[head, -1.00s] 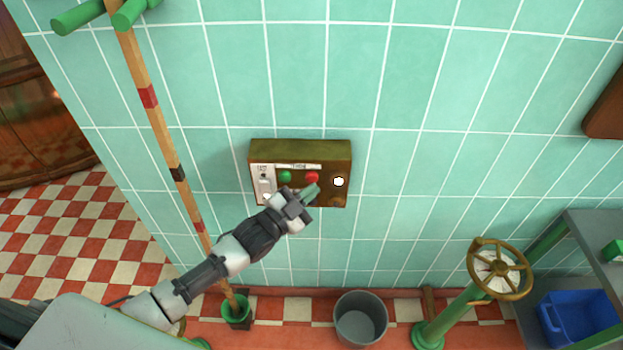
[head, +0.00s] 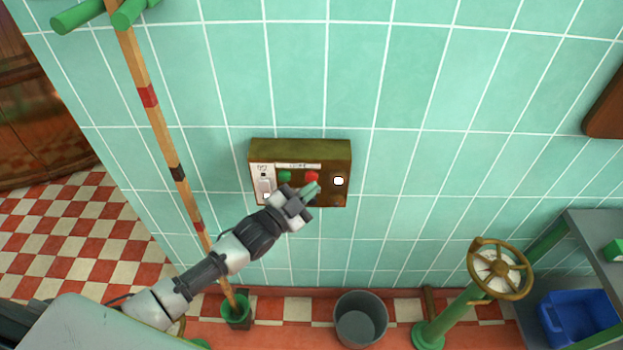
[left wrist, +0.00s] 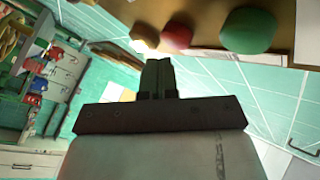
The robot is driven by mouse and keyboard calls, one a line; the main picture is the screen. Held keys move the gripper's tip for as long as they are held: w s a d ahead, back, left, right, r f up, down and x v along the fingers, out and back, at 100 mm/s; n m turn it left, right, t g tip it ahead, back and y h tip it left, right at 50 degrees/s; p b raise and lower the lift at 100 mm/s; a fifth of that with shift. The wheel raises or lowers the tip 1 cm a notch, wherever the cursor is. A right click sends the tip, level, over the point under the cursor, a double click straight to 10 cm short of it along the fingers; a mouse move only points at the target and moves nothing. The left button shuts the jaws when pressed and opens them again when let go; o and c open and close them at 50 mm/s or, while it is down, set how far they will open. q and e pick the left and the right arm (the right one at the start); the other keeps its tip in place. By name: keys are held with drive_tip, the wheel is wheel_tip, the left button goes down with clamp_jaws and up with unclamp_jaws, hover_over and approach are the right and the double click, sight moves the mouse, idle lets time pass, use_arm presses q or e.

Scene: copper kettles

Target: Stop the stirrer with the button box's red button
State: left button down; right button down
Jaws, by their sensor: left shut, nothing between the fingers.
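The brass button box (head: 300,149) is fixed to the tiled wall in the head view. Its red button (head: 312,176) sits right of the green button (head: 286,176), with a lit white lamp (head: 338,181) further right. My left gripper (head: 313,188) is shut and empty, its fingertips just below the red button. In the left wrist view the shut fingers (left wrist: 157,75) point toward the box face, with the red button (left wrist: 177,36) and green button (left wrist: 249,31) beyond them. I cannot tell whether the fingertips touch the red button. My right gripper is not in view.
A wooden pole with red and black bands (head: 163,130) stands left of the box. A grey bucket (head: 360,318) is on the floor below. A handwheel valve (head: 500,268) and a blue bin (head: 578,318) are at lower right.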

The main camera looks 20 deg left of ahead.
use_arm(q)
drive_tip(key=shift+w+a, duration=0.2)
drive_tip(key=shift+w, duration=0.45)
idle(0.7)
drive_tip(key=shift+s, duration=0.1)
drive_tip(key=shift+s+d+p, duration=0.2)
drive_tip(key=shift+s+p, duration=0.1)
drive_tip(key=shift+s, duration=0.45)
drive_tip(key=s+p, duration=0.1)
drive_tip(key=s, duration=0.1)
drive_tip(key=s+d+p, duration=0.1)
drive_tip(key=s, duration=0.1)
drive_tip(key=shift+s+d+p, duration=0.2)
drive_tip(key=shift+s+p, duration=0.1)
drive_tip(key=shift+s, duration=0.1)
idle(0.7)
